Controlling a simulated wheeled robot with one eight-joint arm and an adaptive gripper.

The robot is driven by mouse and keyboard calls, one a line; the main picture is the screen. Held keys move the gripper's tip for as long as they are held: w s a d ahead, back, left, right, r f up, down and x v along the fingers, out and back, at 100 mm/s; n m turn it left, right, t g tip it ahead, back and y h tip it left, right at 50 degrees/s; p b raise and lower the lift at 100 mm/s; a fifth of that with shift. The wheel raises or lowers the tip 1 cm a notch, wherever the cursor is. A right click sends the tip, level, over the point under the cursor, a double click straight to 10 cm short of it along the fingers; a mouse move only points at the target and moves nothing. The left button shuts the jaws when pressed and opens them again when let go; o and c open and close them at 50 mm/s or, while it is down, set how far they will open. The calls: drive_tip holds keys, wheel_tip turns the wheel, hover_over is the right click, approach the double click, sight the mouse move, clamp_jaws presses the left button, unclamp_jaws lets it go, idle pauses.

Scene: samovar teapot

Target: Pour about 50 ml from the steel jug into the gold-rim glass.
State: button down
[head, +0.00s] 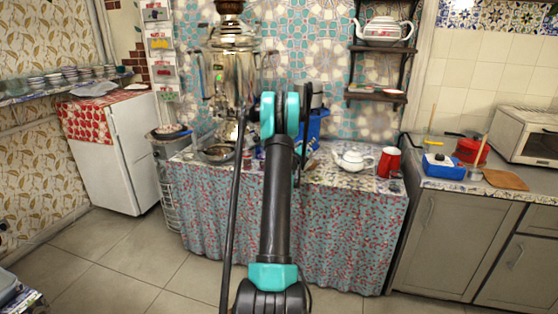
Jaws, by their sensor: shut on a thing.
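My arm reaches forward over the cloth-covered table (340,195) in the head view. Its dark links and teal joints block the middle of the table. My gripper is hidden behind the arm, so its fingers and anything in them do not show. A small grey and dark shape (316,96) shows just right of the upper teal joint; I cannot tell whether it is the steel jug. I cannot make out the gold-rim glass. Some small items by the red mug (389,162) are too small to identify.
A tall shiny samovar (231,75) stands at the table's back left. A blue object (319,125) shows behind the arm. Shelves (378,94) hang at the back right. A counter (480,180) stands right; open floor lies left.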

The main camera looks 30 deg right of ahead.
drive_tip(key=shift+w+a+r+n+t, duration=0.2)
drive_tip(key=shift+w+r+n, duration=0.2)
drive_tip(key=shift+r+n, duration=0.25)
drive_tip(key=shift+w+a+r+n+t, duration=0.2)
drive_tip(key=shift+w+r+n, duration=0.25)
drive_tip(key=shift+n, duration=0.3)
idle(0.4)
